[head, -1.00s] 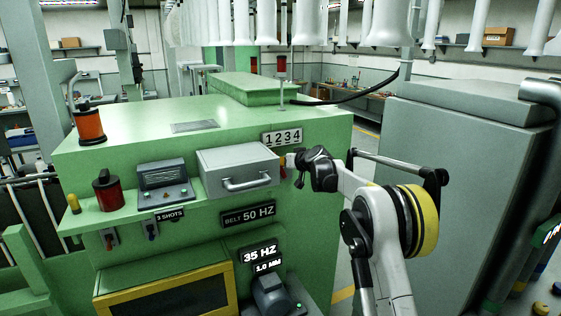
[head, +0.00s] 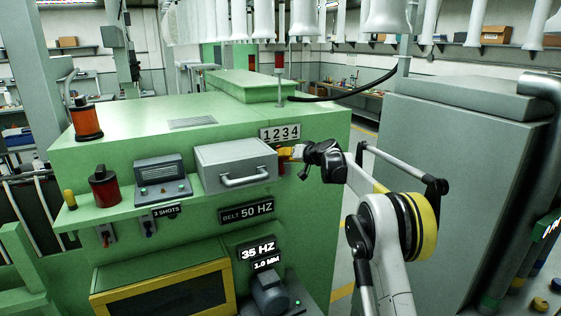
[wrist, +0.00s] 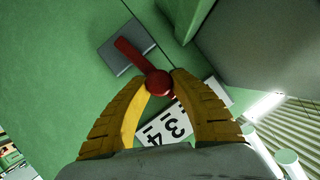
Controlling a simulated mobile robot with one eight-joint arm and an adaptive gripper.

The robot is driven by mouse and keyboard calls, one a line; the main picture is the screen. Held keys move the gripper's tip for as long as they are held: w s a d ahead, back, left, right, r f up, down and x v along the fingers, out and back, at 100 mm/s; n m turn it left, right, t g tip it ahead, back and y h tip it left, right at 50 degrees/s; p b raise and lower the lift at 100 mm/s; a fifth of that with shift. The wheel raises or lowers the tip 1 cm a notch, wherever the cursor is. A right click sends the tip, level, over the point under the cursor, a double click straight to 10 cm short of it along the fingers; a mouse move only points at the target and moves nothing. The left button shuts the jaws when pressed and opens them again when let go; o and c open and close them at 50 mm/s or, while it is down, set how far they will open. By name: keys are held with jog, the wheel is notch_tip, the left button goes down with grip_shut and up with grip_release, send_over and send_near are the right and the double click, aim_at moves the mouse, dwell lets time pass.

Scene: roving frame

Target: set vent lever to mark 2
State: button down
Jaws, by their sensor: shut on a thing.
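The vent lever (wrist: 136,58) is a red bar with a round knob, mounted on a grey plate (wrist: 120,52) on the green machine face. In the wrist view its knob sits between the yellow fingertips of my gripper (wrist: 160,84), which is shut on it. In the head view my gripper (head: 287,153) is at the machine's front, just under the 1234 number plate (head: 280,133), and largely hides the lever. In the wrist view the number plate (wrist: 208,97) is partly covered by my fingers. I cannot tell which mark the lever points to.
A grey box with a handle (head: 236,166) juts from the machine just left of my gripper. A large grey cabinet (head: 450,170) stands to the right across a gap. A control box (head: 162,180) and red canister (head: 104,188) sit further left.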

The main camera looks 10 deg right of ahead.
jog(key=c, duration=1.5)
grip_release()
jog(key=o, duration=0.4)
jog(key=shift+w, duration=0.15)
jog(key=v, duration=1.2)
jog(key=shift+a+f, duration=0.1)
